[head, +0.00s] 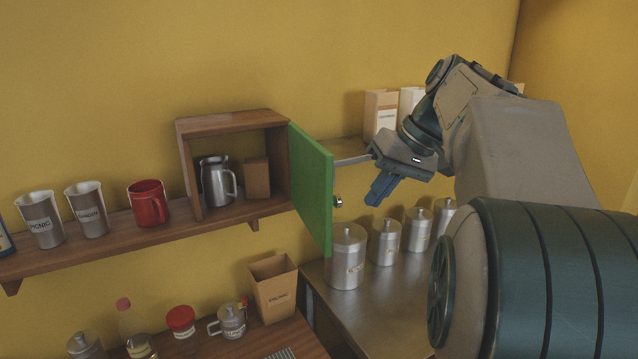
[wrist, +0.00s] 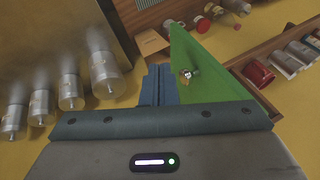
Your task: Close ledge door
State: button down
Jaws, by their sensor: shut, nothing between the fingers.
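The green ledge door (head: 312,188) stands open on the right side of a small wooden cabinet (head: 186,160) on the wall ledge. A small metal knob (head: 338,202) sits on its outer face. Inside the cabinet are a steel pitcher (head: 216,182) and a brown box (head: 257,178). My gripper (head: 376,194) is to the right of the door, on its outer side, with its blue fingers shut and empty. In the wrist view the green door (wrist: 205,75) and its knob (wrist: 187,74) appear just right of the fingers (wrist: 159,84). I cannot tell whether they touch.
Two steel cups (head: 86,209) and a red mug (head: 148,204) stand on the ledge left of the cabinet. Several steel canisters (head: 346,258) stand on a metal counter below my gripper. A shelf with cartons (head: 380,113) is behind it.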

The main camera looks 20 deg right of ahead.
aim_at(314, 183)
jog(key=w+d+r+n+y, duration=0.1)
jog(key=d+r+n, duration=0.1)
jog(key=d+r, duration=0.45)
jog(key=w+a+f, duration=0.3)
jog(key=a+f, duration=0.4)
jog(key=a, duration=0.1)
jog(key=shift+w+a+f+t, duration=0.2)
jog(key=shift+a+f+t, duration=0.05)
jog(key=shift+a+t, duration=0.15)
jog(key=shift+a, duration=0.1)
